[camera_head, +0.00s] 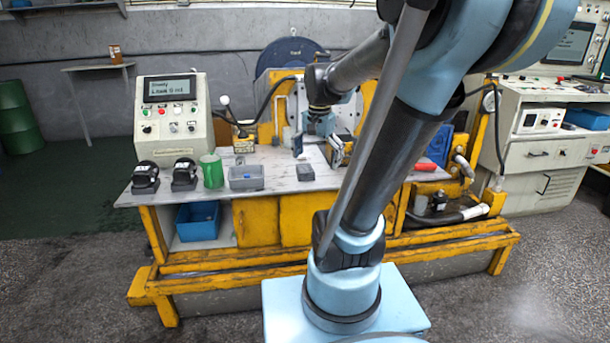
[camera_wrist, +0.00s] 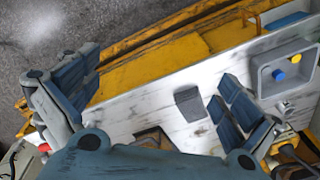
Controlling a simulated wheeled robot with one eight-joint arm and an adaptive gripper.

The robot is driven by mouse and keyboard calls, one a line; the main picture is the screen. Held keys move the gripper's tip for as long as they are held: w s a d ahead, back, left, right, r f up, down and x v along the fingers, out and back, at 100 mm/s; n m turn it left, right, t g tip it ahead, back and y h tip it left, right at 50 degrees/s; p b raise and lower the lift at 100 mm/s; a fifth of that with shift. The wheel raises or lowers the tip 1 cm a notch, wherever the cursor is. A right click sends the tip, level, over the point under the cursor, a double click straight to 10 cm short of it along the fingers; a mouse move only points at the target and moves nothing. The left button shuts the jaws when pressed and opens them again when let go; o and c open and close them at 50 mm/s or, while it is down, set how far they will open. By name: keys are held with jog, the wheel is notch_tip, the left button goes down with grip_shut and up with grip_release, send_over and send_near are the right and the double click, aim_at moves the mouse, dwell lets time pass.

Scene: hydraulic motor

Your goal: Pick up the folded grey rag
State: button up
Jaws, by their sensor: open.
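A small dark grey block-like piece, which looks like the folded grey rag (camera_head: 305,173), lies flat on the bench top near its front edge in the head view. In the wrist view the rag (camera_wrist: 189,104) lies between my two finger lines, nearer the right finger. The rag appears apart from both fingers.
A yellow-and-black device (camera_head: 340,149) stands behind. A control box (camera_head: 173,119) is at the back left.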

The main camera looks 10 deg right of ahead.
jog(key=w+r+m, duration=0.3)
jog(key=w+m, duration=0.2)
jog(key=w, duration=0.7)
jog(key=m+g, duration=0.1)
jog(key=m, duration=0.4)
send_over(305, 168)
notch_tip(305, 168, down, 12)
jog(key=shift+w+a+r, duration=0.1)
jog(key=shift+a, duration=0.05)
jog(key=shift+d+f, duration=0.2)
jog(key=shift+f, duration=2.5)
jog(key=c, duration=1.1)
notch_tip(305, 168, up, 10)
jog(key=shift+r, duration=0.1)
